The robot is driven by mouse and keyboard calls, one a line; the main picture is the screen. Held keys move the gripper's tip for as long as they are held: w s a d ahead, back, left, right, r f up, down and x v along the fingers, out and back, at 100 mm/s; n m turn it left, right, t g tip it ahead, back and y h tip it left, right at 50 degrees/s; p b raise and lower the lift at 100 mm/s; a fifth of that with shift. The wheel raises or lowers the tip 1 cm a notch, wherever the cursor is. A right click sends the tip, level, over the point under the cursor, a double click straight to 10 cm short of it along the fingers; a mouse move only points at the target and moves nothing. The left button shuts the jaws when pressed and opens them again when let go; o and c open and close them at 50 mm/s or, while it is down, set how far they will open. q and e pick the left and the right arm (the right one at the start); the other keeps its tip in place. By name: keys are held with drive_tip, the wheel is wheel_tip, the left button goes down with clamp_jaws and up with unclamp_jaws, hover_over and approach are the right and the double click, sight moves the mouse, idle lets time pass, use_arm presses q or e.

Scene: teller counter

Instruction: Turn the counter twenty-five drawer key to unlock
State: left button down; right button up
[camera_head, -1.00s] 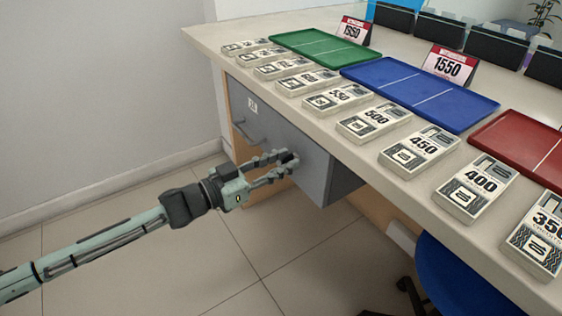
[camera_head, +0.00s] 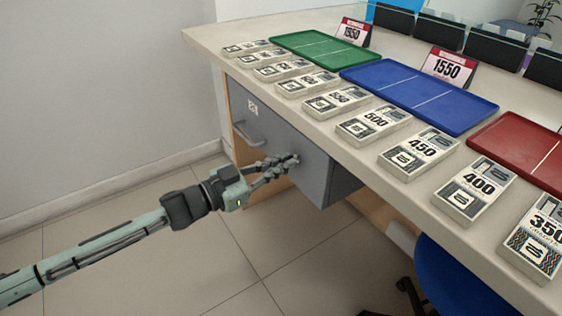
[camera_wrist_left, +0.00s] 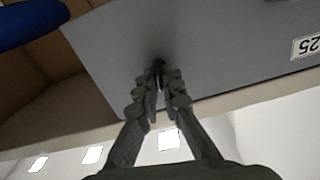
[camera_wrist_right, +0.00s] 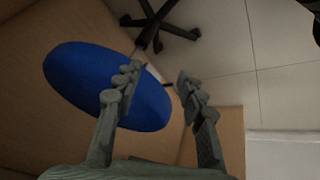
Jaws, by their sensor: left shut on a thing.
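The grey drawer (camera_head: 312,178) sits under the counter in the head view, with its front facing left. Its number label, 25, shows in the left wrist view (camera_wrist_left: 306,46). My left gripper (camera_head: 291,161) is at the drawer front, right of the handle. In the left wrist view its fingers (camera_wrist_left: 161,80) are shut on a small dark key (camera_wrist_left: 159,66) at the drawer face. The fingers mostly hide the key, and its turn angle cannot be read. My right gripper (camera_wrist_right: 157,82) is open and empty in the right wrist view.
A bar handle (camera_head: 247,132) stands out from the drawer front. Banknote bundles (camera_head: 374,124) and green (camera_head: 318,48), blue (camera_head: 420,95) and red (camera_head: 518,145) trays lie on the counter (camera_head: 205,38). A blue chair (camera_head: 455,280) stands at lower right. The floor left of the drawer is clear.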

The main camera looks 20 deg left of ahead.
use_arm(q)
drive_tip(key=shift+s+d+f+m+p, duration=0.1)
drive_tip(key=shift+m+p, duration=0.25)
drive_tip(key=shift+m, duration=3.8)
drive_tip(key=shift+f+m+p, duration=0.1)
drive_tip(key=shift+m+p, duration=0.2)
drive_tip(key=shift+m, duration=3.85)
use_arm(e)
drive_tip(key=shift+s+d+f+g+h, duration=0.3)
drive_tip(key=shift+s+d+f+g, duration=0.8)
drive_tip(key=shift+s+f, duration=0.3)
use_arm(q)
drive_tip(key=c, duration=1.7)
unclamp_jaws()
drive_tip(key=shift+c, duration=0.2)
drive_tip(key=shift+o, duration=0.3)
use_arm(e)
drive_tip(key=shift+w+r+t, duration=0.2)
drive_tip(key=shift+w+t, duration=0.1)
